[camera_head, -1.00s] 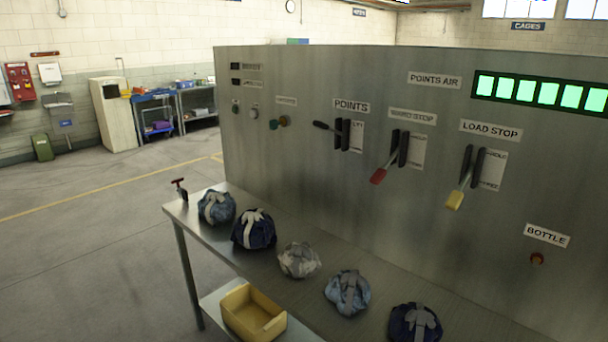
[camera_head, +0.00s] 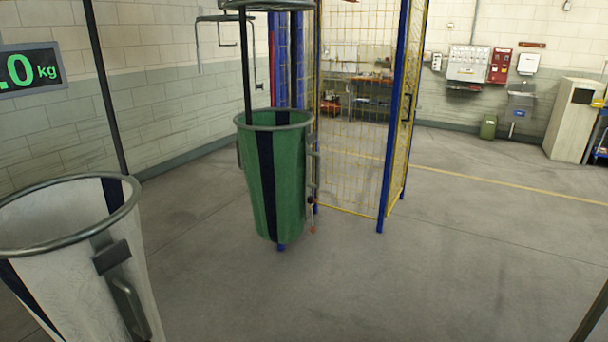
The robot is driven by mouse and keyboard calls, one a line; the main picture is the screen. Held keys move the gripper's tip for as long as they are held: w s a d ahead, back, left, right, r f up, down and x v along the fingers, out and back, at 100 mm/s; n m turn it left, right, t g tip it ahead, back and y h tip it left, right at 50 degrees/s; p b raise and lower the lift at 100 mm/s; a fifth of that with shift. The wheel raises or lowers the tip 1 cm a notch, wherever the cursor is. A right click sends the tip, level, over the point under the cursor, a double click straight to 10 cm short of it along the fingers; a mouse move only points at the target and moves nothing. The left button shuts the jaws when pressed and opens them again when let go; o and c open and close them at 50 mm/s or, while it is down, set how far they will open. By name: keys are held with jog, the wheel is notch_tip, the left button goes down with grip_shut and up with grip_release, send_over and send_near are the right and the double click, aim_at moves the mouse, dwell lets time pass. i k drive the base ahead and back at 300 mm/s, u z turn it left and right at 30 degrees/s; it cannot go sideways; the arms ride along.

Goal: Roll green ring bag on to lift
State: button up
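A green bag (camera_head: 284,185) with a dark vertical stripe and a grey metal ring (camera_head: 300,122) at its top hangs upright near the middle of the view. Its bottom is above the floor. Grey fittings show on its right side, with a small red-tipped part below them. A dark vertical rod stands at the ring's left. Blue posts (camera_head: 284,60) stand behind the bag; I cannot tell for certain which structure is the lift. My gripper is not in view.
A white bag (camera_head: 70,262) with a dark stripe and metal ring is close at lower left. A scale display (camera_head: 30,70) is above it. A yellow mesh cage panel (camera_head: 350,110) with a blue post (camera_head: 398,120) stands behind the green bag. The floor (camera_head: 460,240) at right is clear.

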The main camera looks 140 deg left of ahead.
aim_at(272, 143)
jog(key=z, duration=0.45)
jog(key=k, duration=0.2)
jog(key=u, duration=3.2)
jog(key=k, duration=0.2)
jog(key=u, duration=2.3)
